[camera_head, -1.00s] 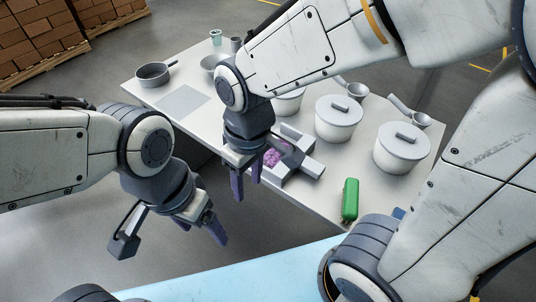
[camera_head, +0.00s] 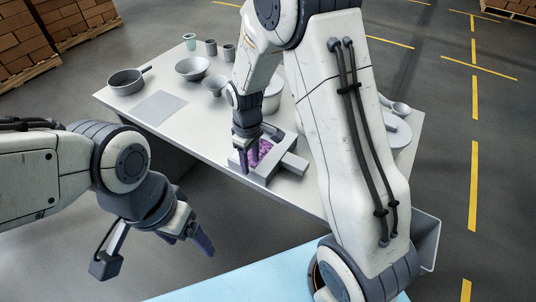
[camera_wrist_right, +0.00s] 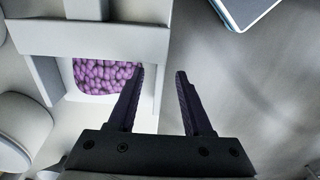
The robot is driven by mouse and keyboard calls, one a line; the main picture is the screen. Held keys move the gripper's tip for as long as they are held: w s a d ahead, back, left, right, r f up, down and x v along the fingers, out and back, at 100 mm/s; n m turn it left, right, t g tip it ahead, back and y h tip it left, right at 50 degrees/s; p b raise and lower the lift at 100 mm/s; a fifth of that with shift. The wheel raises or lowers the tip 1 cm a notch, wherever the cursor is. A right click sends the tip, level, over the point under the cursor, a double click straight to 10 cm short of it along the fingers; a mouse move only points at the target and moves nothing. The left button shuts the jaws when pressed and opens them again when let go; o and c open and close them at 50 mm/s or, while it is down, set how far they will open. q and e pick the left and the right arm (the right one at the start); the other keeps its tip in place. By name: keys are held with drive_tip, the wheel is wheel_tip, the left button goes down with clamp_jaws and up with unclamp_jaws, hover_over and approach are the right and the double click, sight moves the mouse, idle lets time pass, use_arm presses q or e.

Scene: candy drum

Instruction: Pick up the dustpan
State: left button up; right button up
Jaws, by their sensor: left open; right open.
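The dustpan (camera_head: 293,165) is a grey box-shaped pan with a short handle. It holds purple candies (camera_head: 262,147) and lies at the table's near edge. In the right wrist view the dustpan (camera_wrist_right: 100,40) and candies (camera_wrist_right: 100,76) fill the upper left. My right gripper (camera_head: 249,160) is open at the pan's left end. In its wrist view, the fingers (camera_wrist_right: 160,73) appear on either side of the pan's side wall; contact and height are unclear.
The white table (camera_head: 215,135) bears a saucepan (camera_head: 126,81), bowl (camera_head: 193,68), cups and a grey square mat (camera_head: 158,107). White lidded pots (camera_head: 396,132) stand right, partly behind my right arm. A light-blue surface (camera_head: 240,288) lies in front.

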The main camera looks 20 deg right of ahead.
sight(251, 169)
wheel_tip(251, 169, down, 4)
drive_tip(key=shift+f, duration=0.1)
clamp_jaws()
idle(1.5)
